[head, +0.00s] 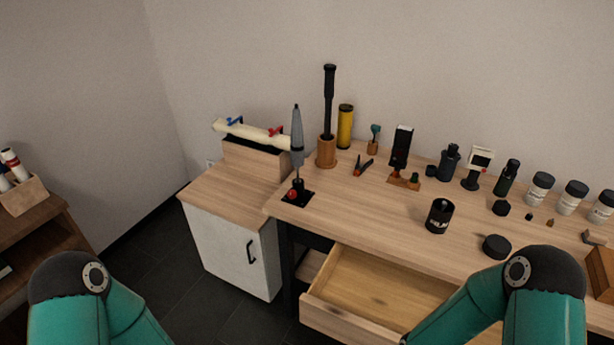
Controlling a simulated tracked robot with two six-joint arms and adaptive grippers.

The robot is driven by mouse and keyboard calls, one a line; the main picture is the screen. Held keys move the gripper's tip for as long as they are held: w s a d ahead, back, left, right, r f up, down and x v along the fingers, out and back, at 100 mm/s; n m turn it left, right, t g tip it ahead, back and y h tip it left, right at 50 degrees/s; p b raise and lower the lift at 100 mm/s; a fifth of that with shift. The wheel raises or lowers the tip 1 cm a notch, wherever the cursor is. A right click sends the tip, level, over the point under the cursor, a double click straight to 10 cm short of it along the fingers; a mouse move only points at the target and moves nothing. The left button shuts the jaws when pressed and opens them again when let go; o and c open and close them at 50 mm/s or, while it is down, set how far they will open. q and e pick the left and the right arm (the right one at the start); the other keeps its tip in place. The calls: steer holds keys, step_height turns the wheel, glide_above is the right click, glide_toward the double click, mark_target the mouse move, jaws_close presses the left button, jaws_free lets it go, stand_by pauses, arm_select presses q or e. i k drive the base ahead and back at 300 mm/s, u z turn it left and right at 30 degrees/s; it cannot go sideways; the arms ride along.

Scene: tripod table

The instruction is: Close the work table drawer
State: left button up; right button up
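The work table (350,204) is light wood and stands across the right half of the head view. Its drawer (371,282) is pulled out below the tabletop, and the visible part of its inside looks empty. My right arm covers the drawer's right part. The tip of my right arm is low near the drawer front (345,324), where only a small dark bit shows; I cannot tell whether it touches or how its fingers stand. My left arm is at the lower left, and its gripper is out of the picture.
A white cabinet (231,247) with a black handle stands left of the table. Bottles, tools and a black can (439,216) stand on the tabletop. A dark wood shelf (40,238) is at the far left. Dark floor lies between shelf and cabinet.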

mark_target(357, 297)
steer(key=z, duration=0.85)
steer(key=k, duration=1.35)
steer(key=u, duration=0.5)
steer(key=i, duration=1)
steer(key=z, duration=0.05)
